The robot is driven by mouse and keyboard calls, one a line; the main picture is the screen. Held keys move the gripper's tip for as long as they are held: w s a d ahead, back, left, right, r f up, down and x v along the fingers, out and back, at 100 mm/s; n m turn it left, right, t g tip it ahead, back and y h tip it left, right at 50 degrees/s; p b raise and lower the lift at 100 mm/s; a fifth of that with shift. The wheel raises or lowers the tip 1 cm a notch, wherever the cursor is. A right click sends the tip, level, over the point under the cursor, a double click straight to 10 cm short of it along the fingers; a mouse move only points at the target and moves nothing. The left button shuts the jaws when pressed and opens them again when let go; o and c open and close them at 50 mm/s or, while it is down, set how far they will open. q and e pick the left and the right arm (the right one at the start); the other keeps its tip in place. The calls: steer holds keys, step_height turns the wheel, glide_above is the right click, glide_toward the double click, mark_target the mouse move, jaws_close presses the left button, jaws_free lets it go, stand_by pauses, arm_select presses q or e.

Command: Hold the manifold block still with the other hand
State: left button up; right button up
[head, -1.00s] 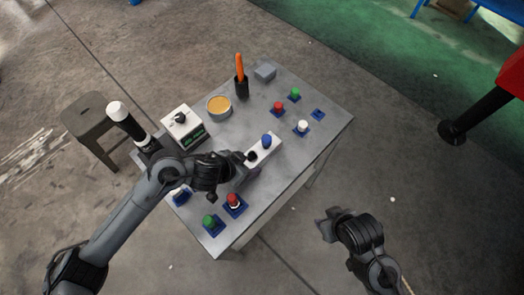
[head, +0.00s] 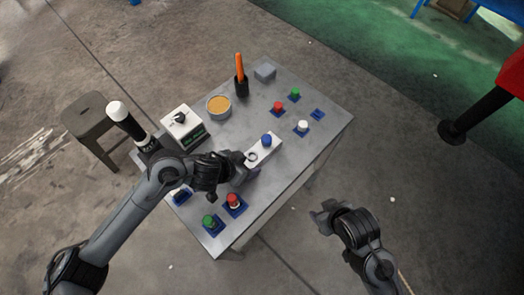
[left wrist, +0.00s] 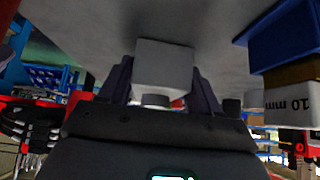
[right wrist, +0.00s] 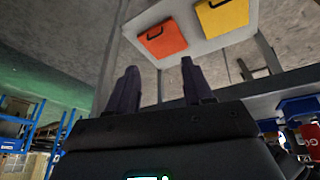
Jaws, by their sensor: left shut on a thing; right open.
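My left gripper (head: 246,168) is at that near end. In the left wrist view the block (left wrist: 165,62) sits between the fingers of my left gripper (left wrist: 162,88), which is shut on it. My right gripper (head: 322,214) is open and empty, off the table's right side and apart from the block. Its fingers also show empty in the right wrist view (right wrist: 160,80).
Red-topped (head: 233,200) and green-topped (head: 209,221) pieces stand on blue bases at the near edge. More capped pieces, including a white one (head: 303,126), stand at the right. A tester box (head: 182,127), round bowl (head: 219,106), black holder (head: 241,87) and grey block (head: 265,71) stand behind.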

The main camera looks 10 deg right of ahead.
steer(key=w+a+r+n+t+y, duration=0.1)
steer(key=w+a+r+n+t, duration=0.3)
steer(key=w, duration=0.5)
steer(key=w+a+r+n+t+y, duration=0.1)
steer(key=w+a+r+t, duration=0.15)
steer(key=w+r, duration=0.6)
steer(key=w+a+r+n+t+y, duration=0.45)
steer(key=w+r+n, duration=0.25)
steer(key=w+r, duration=0.6)
steer(key=w+a+r+n+g+y, duration=0.1)
steer(key=a+r+n+y, duration=0.2)
steer(key=a+r+n, duration=0.15)
steer(key=s+a+n+g+y, duration=0.25)
steer(key=a+n+g, duration=0.25)
steer(key=a, duration=0.5)
steer(key=s+a+f+n+g, duration=0.3)
steer(key=s+a+f+g, duration=0.1)
steer(key=a+f, duration=0.1)
steer(key=m+g+h, duration=0.2)
steer(key=g+h, duration=0.3)
steer(key=h, duration=0.7)
glide_above(267, 138)
steer(key=f, duration=0.8)
steer(key=shift+a, duration=0.2)
steer(key=shift+d+f, duration=0.25)
steer(key=shift+f, duration=0.2)
steer(key=shift+a+f, duration=0.1)
steer(key=shift+f, duration=3.85)
